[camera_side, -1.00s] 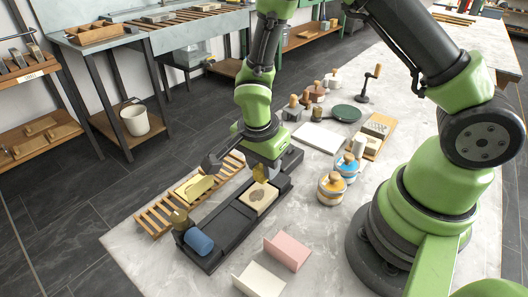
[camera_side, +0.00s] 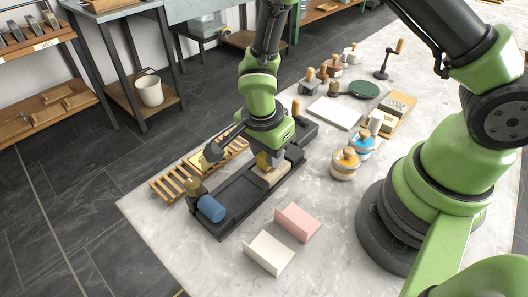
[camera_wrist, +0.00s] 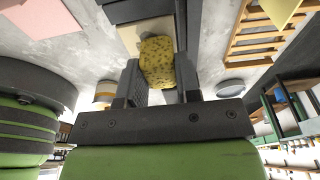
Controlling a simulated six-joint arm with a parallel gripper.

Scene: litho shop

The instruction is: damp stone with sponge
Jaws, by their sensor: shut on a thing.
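My gripper (camera_side: 265,150) is shut on a yellow, dark-speckled sponge (camera_wrist: 157,62), seen between the two fingers in the wrist view. The sponge (camera_side: 263,160) also shows below the gripper in the side view. The pale beige stone (camera_side: 273,178) lies in the long black press bed (camera_side: 232,201), directly under the gripper. Part of the stone (camera_wrist: 129,38) shows beside the sponge in the wrist view. The stone's dark drawing is hidden now. The sponge is at or just above the stone; I cannot tell whether they touch.
A blue roller (camera_side: 211,208) sits at the bed's near end. A slatted wooden rack (camera_side: 170,186) stands to its left. Pink (camera_side: 298,222) and cream (camera_side: 266,253) bent sheets stand in front. Orange-and-blue pots (camera_side: 345,165) and a white slab (camera_side: 334,113) are on the right.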

